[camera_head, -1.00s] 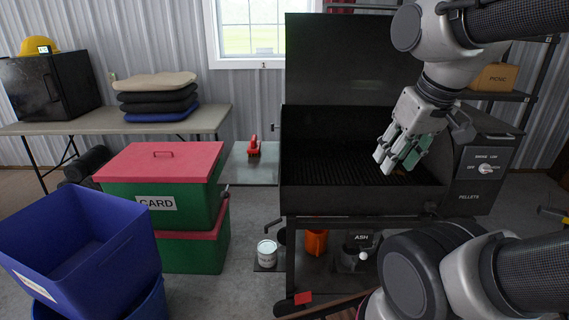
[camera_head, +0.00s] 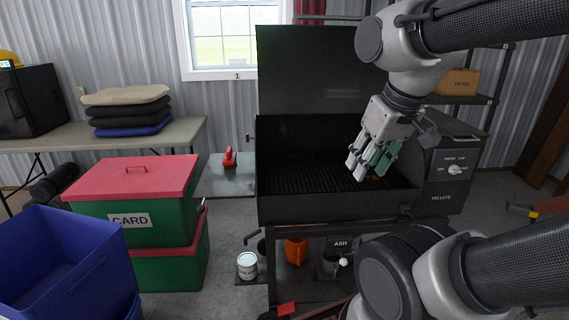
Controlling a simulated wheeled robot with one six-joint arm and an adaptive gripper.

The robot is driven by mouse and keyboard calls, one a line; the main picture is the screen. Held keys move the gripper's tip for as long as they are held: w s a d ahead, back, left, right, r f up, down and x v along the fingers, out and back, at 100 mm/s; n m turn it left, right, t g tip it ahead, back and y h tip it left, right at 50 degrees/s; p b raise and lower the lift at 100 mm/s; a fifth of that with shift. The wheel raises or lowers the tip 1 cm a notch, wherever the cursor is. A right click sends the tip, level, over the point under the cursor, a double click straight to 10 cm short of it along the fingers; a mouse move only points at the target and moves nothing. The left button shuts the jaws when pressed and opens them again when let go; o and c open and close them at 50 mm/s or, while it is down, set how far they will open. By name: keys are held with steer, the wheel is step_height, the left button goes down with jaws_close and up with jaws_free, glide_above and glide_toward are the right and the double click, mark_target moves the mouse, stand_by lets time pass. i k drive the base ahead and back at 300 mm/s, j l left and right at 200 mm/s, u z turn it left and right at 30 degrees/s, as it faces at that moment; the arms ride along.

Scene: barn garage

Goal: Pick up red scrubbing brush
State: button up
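The red scrubbing brush (camera_head: 230,158) sits on the grey side shelf (camera_head: 224,184) at the left of the open black grill. My gripper (camera_head: 368,166) is over the grill's cooking area, well to the right of the brush. Its light fingers point down and left. A green thing shows between or behind the fingers; I cannot tell whether it is held or part of the gripper, nor how far the fingers are apart.
The open grill (camera_head: 290,203) stands ahead. Green boxes with red lids (camera_head: 135,175) stand left of the shelf, with a blue bin (camera_head: 60,262) nearer. A white can (camera_head: 247,266) stands low beside the grill. A table (camera_head: 180,134) with cushions is behind.

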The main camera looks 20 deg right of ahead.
mark_target(229, 159)
steer(key=i+l+u, duration=0.1)
steer(key=i+u, duration=0.15)
steer(key=i, duration=0.25)
steer(key=i+l+u, duration=0.15)
steer(key=i+u, duration=0.15)
steer(key=i, duration=0.15)
